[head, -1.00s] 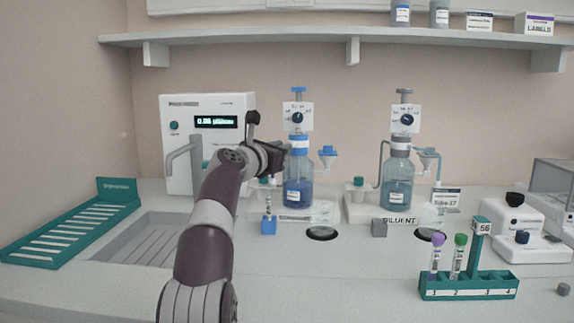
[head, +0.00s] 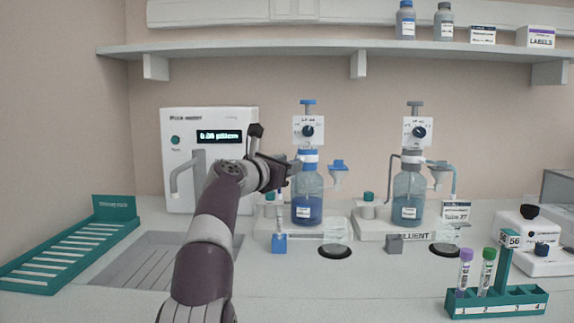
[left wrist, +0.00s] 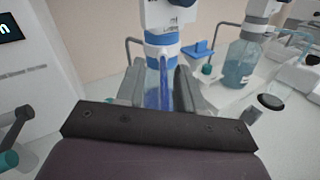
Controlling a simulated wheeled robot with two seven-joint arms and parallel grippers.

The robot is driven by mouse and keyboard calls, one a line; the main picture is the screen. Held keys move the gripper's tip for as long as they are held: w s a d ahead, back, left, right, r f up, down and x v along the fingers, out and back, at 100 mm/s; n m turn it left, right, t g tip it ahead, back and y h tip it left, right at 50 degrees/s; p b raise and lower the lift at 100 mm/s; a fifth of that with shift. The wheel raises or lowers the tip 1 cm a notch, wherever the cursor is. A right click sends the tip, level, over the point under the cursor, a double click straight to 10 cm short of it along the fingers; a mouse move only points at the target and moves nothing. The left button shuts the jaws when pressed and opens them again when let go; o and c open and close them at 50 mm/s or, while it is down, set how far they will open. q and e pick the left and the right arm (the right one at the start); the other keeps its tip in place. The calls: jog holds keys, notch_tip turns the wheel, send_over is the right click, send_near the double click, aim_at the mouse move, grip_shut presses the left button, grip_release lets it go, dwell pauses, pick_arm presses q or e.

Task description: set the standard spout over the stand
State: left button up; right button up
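The standard dispenser is the bottle with blue liquid (head: 308,209) and a blue collar (head: 308,158); it also shows in the left wrist view (left wrist: 160,52). In that view a thin grey bent spout (left wrist: 130,42) shows left of the collar. In the head view my gripper hides that side. My left gripper (head: 292,167) is beside the collar. Its fingers (left wrist: 160,88) are apart, with the bottle visible between them and nothing clearly held. A small blue block stand (head: 279,243) with a slim tube in it sits front-left of the bottle. My right gripper is out of view.
The diluent bottle (head: 408,200) stands to the right, with a grey block (head: 394,244) in front. A blue-lidded funnel (head: 338,168) sits between the bottles. A tube rack (head: 497,303) is front right; a white analyser (head: 183,130) is behind my arm.

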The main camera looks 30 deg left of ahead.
pick_arm(q)
jog(key=shift+s+b, duration=0.35)
jog(key=shift+s, duration=0.15)
jog(key=s+b, duration=0.2)
jog(key=s, duration=0.9)
jog(key=shift+s+a, duration=0.15)
jog(key=shift+s, duration=0.25)
